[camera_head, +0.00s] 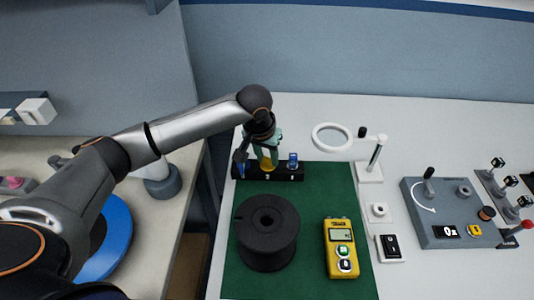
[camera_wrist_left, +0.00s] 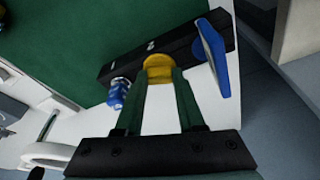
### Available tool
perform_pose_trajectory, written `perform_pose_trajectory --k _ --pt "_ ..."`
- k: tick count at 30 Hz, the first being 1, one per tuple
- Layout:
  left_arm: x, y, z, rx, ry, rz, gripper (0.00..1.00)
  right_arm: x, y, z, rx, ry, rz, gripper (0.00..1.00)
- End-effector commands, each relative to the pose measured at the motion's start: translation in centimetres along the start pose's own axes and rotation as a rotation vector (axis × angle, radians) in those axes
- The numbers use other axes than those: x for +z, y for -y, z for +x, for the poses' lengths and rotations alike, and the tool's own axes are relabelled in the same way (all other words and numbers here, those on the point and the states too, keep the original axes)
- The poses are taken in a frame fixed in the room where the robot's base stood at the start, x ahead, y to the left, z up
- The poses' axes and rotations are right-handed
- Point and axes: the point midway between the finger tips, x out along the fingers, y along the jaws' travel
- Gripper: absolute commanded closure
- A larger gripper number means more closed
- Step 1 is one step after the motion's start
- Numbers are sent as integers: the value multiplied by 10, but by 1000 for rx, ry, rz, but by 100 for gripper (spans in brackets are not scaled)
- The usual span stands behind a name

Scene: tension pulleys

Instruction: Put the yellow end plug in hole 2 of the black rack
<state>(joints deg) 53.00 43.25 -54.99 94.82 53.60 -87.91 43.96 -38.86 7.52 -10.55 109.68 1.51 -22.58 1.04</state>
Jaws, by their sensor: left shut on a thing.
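My left gripper (camera_head: 267,150) has green fingers and is shut on the yellow end plug (camera_head: 268,163). In the left wrist view the fingers (camera_wrist_left: 160,85) hold the yellow plug (camera_wrist_left: 158,66) at their tips. The plug is at the middle of the black rack (camera_head: 252,172), by the label 2, between two blue things. The rack also shows in the left wrist view (camera_wrist_left: 180,50). The fingers and plug hide hole 2, so I cannot tell how far the plug is in it. My right gripper is not in view.
A blue and silver part (camera_head: 293,160) stands at label 1, close to the fingers. A taller blue piece (camera_wrist_left: 212,57) stands at the rack's other end. A black spool (camera_head: 267,232) and a yellow meter (camera_head: 341,248) are on the green mat (camera_head: 310,200). A ring magnifier (camera_head: 332,137) stands to the right.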

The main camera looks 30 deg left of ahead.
Motion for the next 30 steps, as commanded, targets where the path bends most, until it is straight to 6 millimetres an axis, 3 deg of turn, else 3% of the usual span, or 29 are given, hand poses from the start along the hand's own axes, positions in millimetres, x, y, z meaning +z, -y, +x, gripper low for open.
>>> perform_pose_trajectory --k 21,22,30 --pt "2 0 4 0 2 0 100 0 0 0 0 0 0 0" --pt "2 0 4 0 2 0 60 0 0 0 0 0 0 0" --pt "1 0 4 0 1 0 30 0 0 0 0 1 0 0"
